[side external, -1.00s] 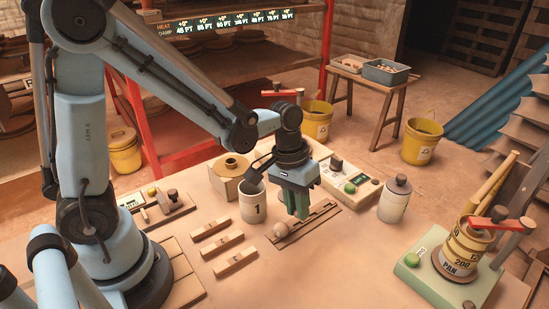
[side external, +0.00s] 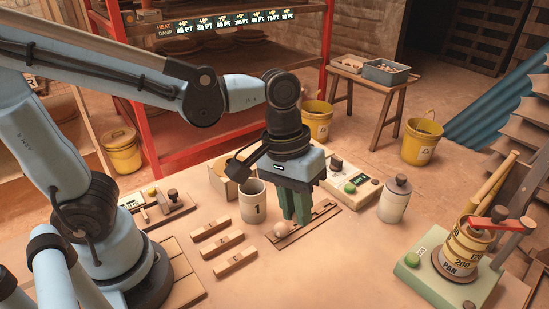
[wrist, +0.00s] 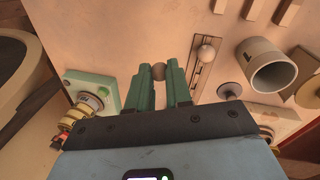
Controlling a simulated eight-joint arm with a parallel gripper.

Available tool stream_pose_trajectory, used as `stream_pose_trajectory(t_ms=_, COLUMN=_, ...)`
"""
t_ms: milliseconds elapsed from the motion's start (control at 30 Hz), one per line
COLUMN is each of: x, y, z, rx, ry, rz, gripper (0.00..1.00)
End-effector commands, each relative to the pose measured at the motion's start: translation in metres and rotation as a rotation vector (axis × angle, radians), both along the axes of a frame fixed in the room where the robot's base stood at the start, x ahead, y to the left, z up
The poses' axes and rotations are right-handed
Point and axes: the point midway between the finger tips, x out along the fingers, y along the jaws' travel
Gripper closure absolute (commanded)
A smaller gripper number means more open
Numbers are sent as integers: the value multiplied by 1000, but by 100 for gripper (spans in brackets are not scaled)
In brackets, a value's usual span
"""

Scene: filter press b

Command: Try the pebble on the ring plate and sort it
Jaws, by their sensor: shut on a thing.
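My gripper (side external: 295,220) points down over a flat slotted plate (side external: 324,212), which I take for the ring plate. Its green fingers are shut on a small brown pebble (wrist: 158,71), seen between the fingertips in the wrist view. In the side view the fingers hide that pebble. A second, paler round pebble (side external: 281,230) sits at the plate's near-left end, just left of the fingers. It also shows in the wrist view (wrist: 206,53), apart from my gripper. I cannot tell whether the held pebble touches the plate.
A white cup marked 1 (side external: 254,205) stands left of the plate. Several grooved wooden blocks (side external: 222,244) lie nearer the arm. A lidded grey canister (side external: 395,200) and a green-buttoned box (side external: 350,185) stand to the right. A sieve stack (side external: 466,250) is at far right.

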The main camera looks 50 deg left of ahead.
Motion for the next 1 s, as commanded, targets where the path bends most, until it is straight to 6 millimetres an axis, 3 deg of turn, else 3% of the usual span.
stream_pose_trajectory(t_ms=333, x=38, y=108, z=12, rx=1, ry=0, rz=304, gripper=100)
stream_pose_trajectory(t_ms=700, x=33, y=225, z=24, rx=1, ry=1, rz=604, gripper=100)
stream_pose_trajectory(t_ms=833, x=26, y=251, z=27, rx=0, ry=1, rz=672, gripper=100)
stream_pose_trajectory(t_ms=1000, x=21, y=267, z=29, rx=0, ry=0, rz=713, gripper=100)
